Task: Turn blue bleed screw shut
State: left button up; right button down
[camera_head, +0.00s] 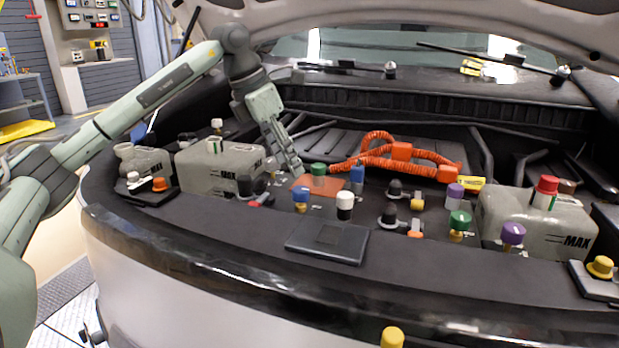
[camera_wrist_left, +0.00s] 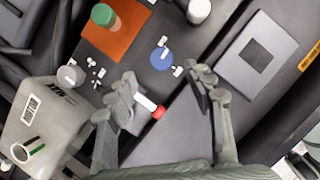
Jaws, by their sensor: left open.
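The blue bleed screw (camera_head: 301,195) stands on the dark deck of the engine bay, in front of an orange pad. In the left wrist view a blue round top (camera_wrist_left: 161,59) with white marks beside it seems to be the same screw. It lies just beyond the fingertips, near the middle of the gap. My left gripper (camera_head: 290,171) comes down from above, behind and slightly left of the screw in the head view. Its fingers (camera_wrist_left: 163,88) are open and apart, with nothing held. My right gripper is not in view.
A green cap (camera_head: 318,169) on the orange pad (camera_wrist_left: 120,40) and a white cap (camera_head: 345,200) stand close by. A dark square plate (camera_head: 327,240) lies in front. Grey tanks (camera_head: 215,168) (camera_head: 530,220) stand at both sides. Orange hoses (camera_head: 400,160) run behind.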

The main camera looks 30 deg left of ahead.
aim_at(300, 189)
pick_arm(q)
jog(key=x, duration=0.6)
jog(key=shift+s+d+f, duration=0.1)
jog(key=shift+f, duration=0.35)
jog(key=shift+c, duration=0.3)
jog(key=c, duration=1.1)
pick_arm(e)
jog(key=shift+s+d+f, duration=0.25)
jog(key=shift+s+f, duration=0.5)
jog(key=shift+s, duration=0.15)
